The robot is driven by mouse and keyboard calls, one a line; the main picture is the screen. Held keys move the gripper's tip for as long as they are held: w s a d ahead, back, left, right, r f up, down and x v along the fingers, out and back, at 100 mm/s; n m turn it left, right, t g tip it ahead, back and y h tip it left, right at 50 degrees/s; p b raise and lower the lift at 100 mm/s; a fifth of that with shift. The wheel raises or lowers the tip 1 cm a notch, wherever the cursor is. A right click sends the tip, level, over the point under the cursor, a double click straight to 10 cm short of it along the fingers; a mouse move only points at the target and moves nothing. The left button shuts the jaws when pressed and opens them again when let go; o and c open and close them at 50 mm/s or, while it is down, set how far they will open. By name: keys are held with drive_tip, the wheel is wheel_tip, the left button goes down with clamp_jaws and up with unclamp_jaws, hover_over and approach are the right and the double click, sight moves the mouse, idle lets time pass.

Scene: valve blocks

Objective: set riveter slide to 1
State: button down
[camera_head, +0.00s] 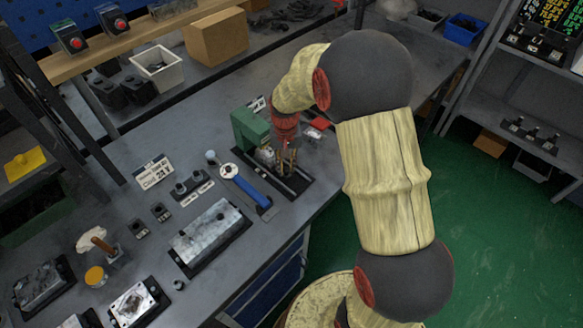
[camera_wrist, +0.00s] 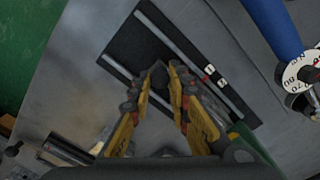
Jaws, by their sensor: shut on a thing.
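The riveter (camera_head: 250,128) is a green machine on a black base with two pale rails, on the grey bench. In the wrist view the black base (camera_wrist: 122,45) and its rails run diagonally under my gripper (camera_wrist: 162,75). The yellow and dark fingers are closed around a small dark part between the rails, which I take to be the riveter slide (camera_wrist: 159,84); the fingers hide most of it. Two small white labels (camera_wrist: 215,75) with a red mark beside them lie right of the fingertips; their characters are too small to read. In the head view my gripper (camera_head: 288,163) is over the rails.
A blue-handled lever (camera_head: 250,190) with a white dial (camera_wrist: 302,72) lies close beside the riveter base. A metal block (camera_head: 212,235) and small switches (camera_head: 190,186) stand further left. A cardboard box (camera_head: 217,38) and white bin (camera_head: 158,68) are behind. The bench's front edge is close.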

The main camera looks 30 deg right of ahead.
drive_tip(key=c, duration=1.7)
unclamp_jaws()
drive_tip(key=shift+o, duration=0.2)
drive_tip(key=shift+r, duration=0.1)
wheel_tip(320, 180, up, 12)
